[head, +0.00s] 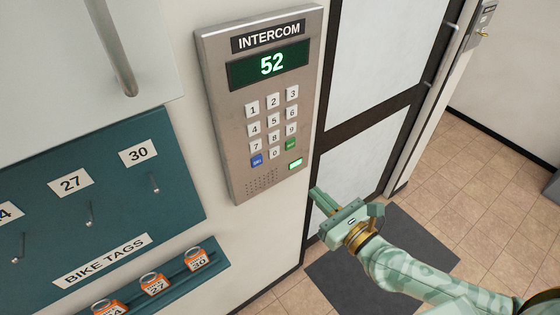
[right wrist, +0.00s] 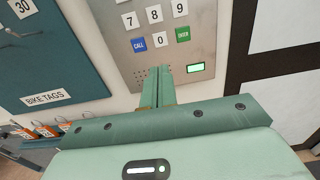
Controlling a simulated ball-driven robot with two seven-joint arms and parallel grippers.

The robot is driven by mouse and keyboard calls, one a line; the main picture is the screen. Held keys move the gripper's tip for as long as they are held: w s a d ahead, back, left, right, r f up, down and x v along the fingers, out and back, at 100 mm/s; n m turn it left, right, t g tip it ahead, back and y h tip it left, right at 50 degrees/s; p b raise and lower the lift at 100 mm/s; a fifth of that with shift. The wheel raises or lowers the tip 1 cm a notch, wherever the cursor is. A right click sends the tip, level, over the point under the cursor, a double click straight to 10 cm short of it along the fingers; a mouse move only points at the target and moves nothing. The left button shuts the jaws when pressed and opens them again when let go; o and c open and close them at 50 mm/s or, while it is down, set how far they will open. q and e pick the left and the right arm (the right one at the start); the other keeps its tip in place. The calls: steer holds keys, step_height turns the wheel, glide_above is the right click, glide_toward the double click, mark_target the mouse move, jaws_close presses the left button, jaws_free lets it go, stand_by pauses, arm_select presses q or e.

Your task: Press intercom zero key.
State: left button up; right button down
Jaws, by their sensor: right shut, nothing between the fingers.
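The intercom (head: 220,110) is a grey panel on the white wall, and its display (head: 271,64) reads 52. The zero key (head: 275,153) is in the bottom key row, between a blue CALL key (head: 256,160) and a green key (head: 290,145). In the right wrist view the zero key (right wrist: 160,42) is above the fingertips, between the blue and green ENTER keys. My right gripper (head: 315,191) is shut and empty, near the panel's lower right edge. In the right wrist view its closed fingers (right wrist: 158,72) point up toward the key; contact cannot be told. My left gripper is not in view.
A lit green light (head: 295,163) sits below the keys. A teal bike-tag board (head: 100,225) with hooks, and a ledge with orange tags (head: 153,284), are left of the intercom. A dark-framed glass door (head: 375,75) and dark mat (head: 350,285) are to the right.

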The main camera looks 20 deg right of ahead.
steer(key=p, duration=0.2)
glide_toward(274, 153)
steer(key=x, duration=0.5)
steer(key=shift+w, duration=0.3)
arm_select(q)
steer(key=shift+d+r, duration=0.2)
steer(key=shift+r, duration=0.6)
arm_select(e)
steer(key=shift+w+a, duration=0.3)
steer(key=shift+w, duration=0.35)
